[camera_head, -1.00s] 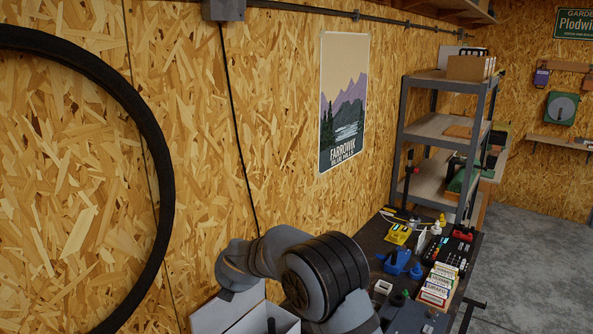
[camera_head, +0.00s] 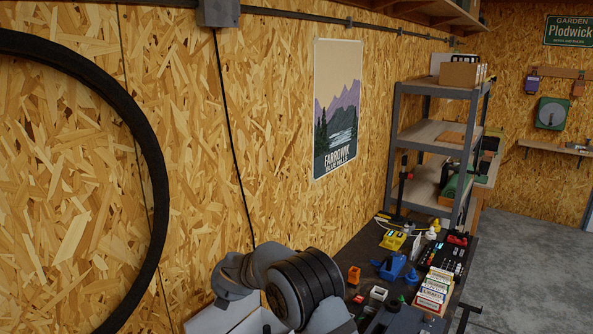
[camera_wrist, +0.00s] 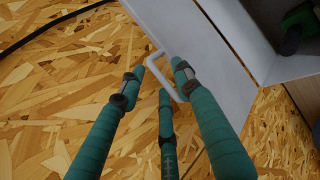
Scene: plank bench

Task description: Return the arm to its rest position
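My arm (camera_head: 303,287) shows at the bottom of the head view, bent in front of the chipboard wall; it hides part of the bench and the white box. My gripper itself is out of that view. In the wrist view my gripper (camera_wrist: 158,75) has its three teal fingers spread apart, with nothing seen held between them. Beyond the fingertips is the white box's lid (camera_wrist: 230,85) with a pale wire-like loop (camera_wrist: 157,62). The loop lies behind the fingertips; whether they touch it I cannot tell.
The white box (camera_head: 214,319) stands beside my arm. The dark bench (camera_head: 362,245) carries an orange block (camera_head: 354,274), a blue tool (camera_head: 393,266), a yellow item (camera_head: 393,240) and small boxes (camera_head: 434,287). A shelf rack (camera_head: 425,132) stands behind. Floor at right is clear.

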